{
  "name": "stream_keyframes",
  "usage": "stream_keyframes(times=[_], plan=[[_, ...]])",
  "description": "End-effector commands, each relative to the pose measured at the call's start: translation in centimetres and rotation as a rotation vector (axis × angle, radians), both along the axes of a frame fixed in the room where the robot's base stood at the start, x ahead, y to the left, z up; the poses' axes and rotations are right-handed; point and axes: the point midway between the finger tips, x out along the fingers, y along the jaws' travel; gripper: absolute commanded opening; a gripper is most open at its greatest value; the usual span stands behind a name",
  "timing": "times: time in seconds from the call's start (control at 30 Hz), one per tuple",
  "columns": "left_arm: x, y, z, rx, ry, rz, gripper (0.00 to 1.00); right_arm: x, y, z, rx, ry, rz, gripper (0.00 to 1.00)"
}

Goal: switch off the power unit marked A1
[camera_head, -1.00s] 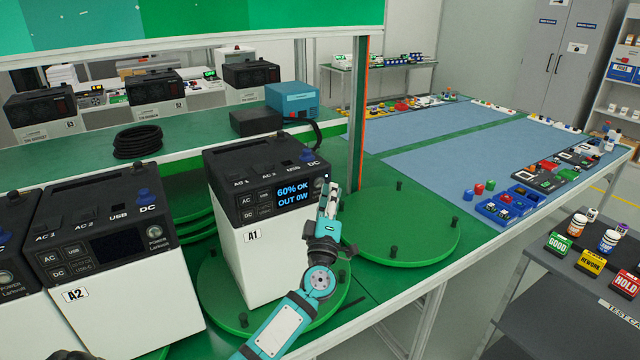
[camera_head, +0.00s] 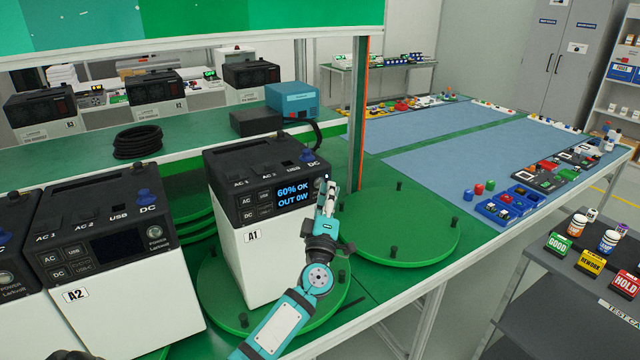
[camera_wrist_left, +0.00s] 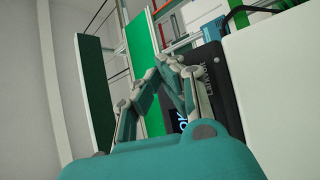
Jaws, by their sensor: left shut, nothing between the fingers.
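The power unit marked A1 (camera_head: 262,258) stands on a green turntable (camera_head: 212,290) in the head view. It is a white box with a black top, and its lit screen (camera_head: 292,196) reads "60% OK OUT 0W". My left gripper (camera_head: 328,185) is shut and empty at the right end of A1's front panel. It hides that part of the panel, and I cannot tell whether the fingertips touch it. In the left wrist view the closed fingers (camera_wrist_left: 172,68) are in front of A1's dark panel (camera_wrist_left: 215,85). My right gripper does not show clearly.
The power unit marked A2 (camera_head: 130,310) stands to the left with a dark screen. An empty green turntable (camera_head: 410,228) with black pegs lies to the right of A1. A metal post (camera_head: 357,130) rises behind it. A black cable coil (camera_head: 137,142) lies on the shelf behind.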

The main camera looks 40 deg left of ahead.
Motion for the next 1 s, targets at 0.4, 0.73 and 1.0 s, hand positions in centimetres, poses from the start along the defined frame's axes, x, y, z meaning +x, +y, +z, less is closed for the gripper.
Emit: stream_keyframes(times=[0.4,0.73,1.0], plan=[[0.05,0.11,-0.01,0.0,0.0,0.0,0.0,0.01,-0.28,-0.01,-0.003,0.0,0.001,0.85],[0.22,0.48,-0.01,-0.001,0.0,0.0,0.0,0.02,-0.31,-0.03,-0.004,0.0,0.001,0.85],[0.29,0.69,0.02,0.0,0.0,0.001,0.0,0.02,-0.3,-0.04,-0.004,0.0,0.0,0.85]])
